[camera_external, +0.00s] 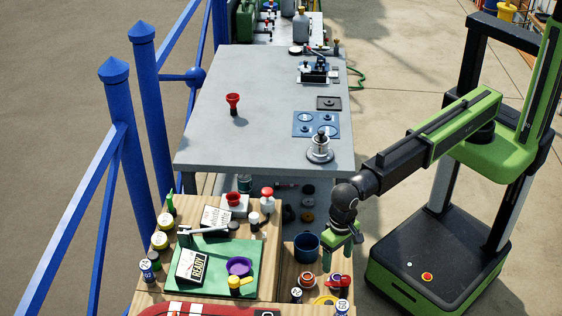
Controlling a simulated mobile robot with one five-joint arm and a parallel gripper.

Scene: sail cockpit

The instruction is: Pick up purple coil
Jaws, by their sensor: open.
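The purple coil (239,267) lies on a green mat (213,281) on the wooden bench at the lower left. A small yellow object (237,282) stands in front of it and partly overlaps it in this view. My gripper (340,257) is at the end of my arm, right of the coil, pointing down over the right part of the bench. It is open, with its green fingers apart and nothing seen between them. It is clear of the coil, with a blue cup between them.
The blue cup (307,246) stands close left of my gripper. Several small jars and a red-topped item (338,281) crowd the bench below it. A READY box (192,267) sits left of the coil. The grey table (250,140) behind has wide free room.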

